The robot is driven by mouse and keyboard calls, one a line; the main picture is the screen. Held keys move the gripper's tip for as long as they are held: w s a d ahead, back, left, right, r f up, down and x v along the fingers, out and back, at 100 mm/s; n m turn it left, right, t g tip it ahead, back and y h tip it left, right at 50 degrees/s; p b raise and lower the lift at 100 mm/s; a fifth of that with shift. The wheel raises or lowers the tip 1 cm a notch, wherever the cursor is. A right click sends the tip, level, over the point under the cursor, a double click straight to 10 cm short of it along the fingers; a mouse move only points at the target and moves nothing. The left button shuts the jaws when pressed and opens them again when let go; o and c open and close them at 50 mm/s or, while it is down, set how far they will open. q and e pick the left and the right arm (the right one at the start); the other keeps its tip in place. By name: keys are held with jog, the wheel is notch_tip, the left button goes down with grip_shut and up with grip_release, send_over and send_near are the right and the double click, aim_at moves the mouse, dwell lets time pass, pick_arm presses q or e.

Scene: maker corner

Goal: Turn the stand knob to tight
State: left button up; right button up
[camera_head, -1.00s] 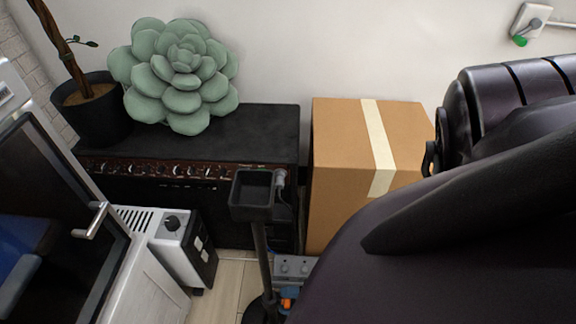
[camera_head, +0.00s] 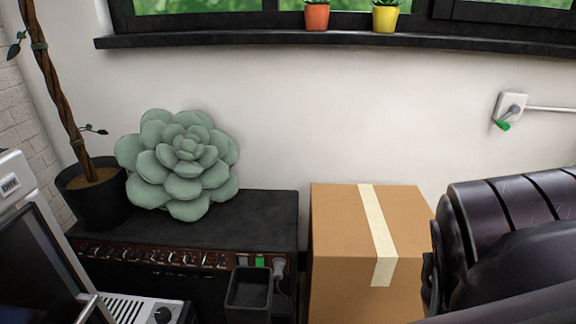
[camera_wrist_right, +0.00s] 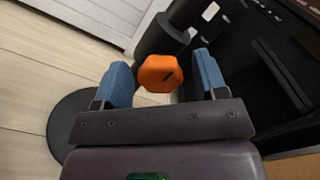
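The stand knob is an orange faceted knob (camera_wrist_right: 159,74) with a dark slot mark, on the dark stand post (camera_wrist_right: 160,38) in the right wrist view. My right gripper (camera_wrist_right: 163,78) is open, its two blue-padded fingers either side of the knob with a visible gap at least on the left. I cannot tell if the right finger touches it. The stand's round black base (camera_wrist_right: 66,128) lies on the floor. In the head view only the stand's black square tray top (camera_head: 249,290) shows; the knob is out of that view. My left gripper is in neither view.
A black amplifier (camera_head: 190,232) stands behind the stand, with a green succulent cushion (camera_head: 184,165) and a potted plant (camera_head: 95,195) on or beside it. A taped cardboard box (camera_head: 340,240) is to the right. Pale floorboards (camera_wrist_right: 60,50) are clear.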

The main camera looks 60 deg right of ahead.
jog(key=v, duration=1)
jog(key=shift+s+d, duration=0.2)
jog(key=shift+s, duration=0.1)
dwell(0.4)
